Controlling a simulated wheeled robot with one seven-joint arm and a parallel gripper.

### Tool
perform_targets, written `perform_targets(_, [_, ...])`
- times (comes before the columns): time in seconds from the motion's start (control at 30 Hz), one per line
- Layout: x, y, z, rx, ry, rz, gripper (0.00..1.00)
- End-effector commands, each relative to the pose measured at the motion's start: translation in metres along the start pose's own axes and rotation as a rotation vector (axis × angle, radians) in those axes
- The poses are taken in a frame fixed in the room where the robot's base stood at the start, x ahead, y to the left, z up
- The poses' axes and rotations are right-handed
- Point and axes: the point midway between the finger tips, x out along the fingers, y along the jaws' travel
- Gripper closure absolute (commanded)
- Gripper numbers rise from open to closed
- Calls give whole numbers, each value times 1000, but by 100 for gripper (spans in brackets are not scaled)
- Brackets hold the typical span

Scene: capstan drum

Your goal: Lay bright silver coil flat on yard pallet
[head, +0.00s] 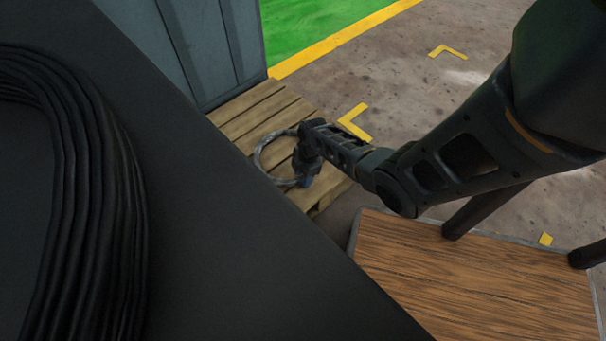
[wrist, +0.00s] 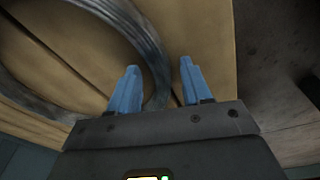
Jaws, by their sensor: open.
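The bright silver coil (head: 263,150) is a ring that appears to lie flat on the wooden yard pallet (head: 248,106) in the head view. My gripper (head: 305,181) points down at the coil's right side and hides part of it. In the wrist view, the coil (wrist: 150,45) curves over the tan slats of the pallet (wrist: 205,35). My gripper's blue fingers (wrist: 158,85) are spread apart, with the coil's band passing between them in the picture. I cannot tell whether a finger touches it.
A dark surface with a thick black cable coil (head: 75,150) fills the left front. A grey ribbed metal wall (head: 195,45) stands behind the pallet. A wood-topped surface (head: 470,280) is at lower right. Concrete floor with yellow marks (head: 354,122) lies right of the pallet.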

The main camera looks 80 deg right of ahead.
Motion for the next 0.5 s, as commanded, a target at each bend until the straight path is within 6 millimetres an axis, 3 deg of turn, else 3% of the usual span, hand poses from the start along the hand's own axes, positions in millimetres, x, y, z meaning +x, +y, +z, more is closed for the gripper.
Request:
perform_targets(0.27, [3, -2, 0, 1, 0, -4, 52])
perform_targets(0.5, [-30, 0, -5, 0, 0, -3, 52])
